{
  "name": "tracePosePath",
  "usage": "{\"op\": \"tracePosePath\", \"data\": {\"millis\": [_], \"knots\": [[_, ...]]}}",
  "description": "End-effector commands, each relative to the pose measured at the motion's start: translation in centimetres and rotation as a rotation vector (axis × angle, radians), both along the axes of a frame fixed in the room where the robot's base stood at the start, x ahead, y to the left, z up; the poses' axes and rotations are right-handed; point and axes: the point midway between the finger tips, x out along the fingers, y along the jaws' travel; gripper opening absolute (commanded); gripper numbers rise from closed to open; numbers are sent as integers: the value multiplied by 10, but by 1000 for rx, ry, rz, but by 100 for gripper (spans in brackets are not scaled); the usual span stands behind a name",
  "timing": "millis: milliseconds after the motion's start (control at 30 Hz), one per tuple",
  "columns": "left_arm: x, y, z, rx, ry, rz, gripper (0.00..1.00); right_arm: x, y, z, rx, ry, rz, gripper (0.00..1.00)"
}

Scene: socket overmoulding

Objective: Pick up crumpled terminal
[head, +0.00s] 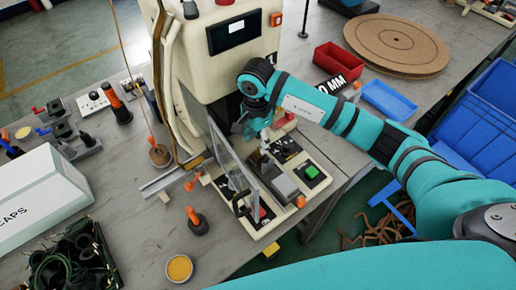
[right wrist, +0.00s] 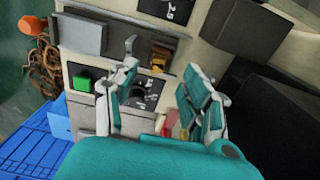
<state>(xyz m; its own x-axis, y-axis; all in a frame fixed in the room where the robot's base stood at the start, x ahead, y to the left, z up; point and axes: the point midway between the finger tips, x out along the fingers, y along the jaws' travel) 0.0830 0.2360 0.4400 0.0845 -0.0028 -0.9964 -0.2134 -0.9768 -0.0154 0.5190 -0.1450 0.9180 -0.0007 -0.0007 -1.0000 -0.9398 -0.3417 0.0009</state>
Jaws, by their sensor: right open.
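My right gripper (head: 258,128) is in front of the moulding machine (head: 240,60), above its base. In the right wrist view the gripper (right wrist: 165,85) has its two fingers apart with nothing held between them. A small brass-coloured piece (right wrist: 158,57) sits in a dark recess of the machine base, just beyond the fingertips. It may be the crumpled terminal, but it is too small to tell its shape. In the head view I cannot make the terminal out. My left gripper is not in view.
A clear guard (head: 232,158) stands left of the gripper. A green button (head: 312,171) and a grey block (head: 284,187) are on the base. A red bin (head: 337,65) and blue tray (head: 388,101) lie to the right. A white box (head: 40,200) stands at left.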

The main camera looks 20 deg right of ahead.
Motion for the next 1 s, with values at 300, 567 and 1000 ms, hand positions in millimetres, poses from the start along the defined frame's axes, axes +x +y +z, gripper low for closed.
{"op": "tracePosePath", "data": {"millis": [300, 567, 1000], "knots": [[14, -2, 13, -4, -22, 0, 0, 0, 0, -39, 1, 1, -1, 48], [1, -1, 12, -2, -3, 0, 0, 0, 0, -41, 0, 0, 0, 44], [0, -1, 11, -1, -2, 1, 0, 0, 0, -40, 0, 0, 0, 4]]}}
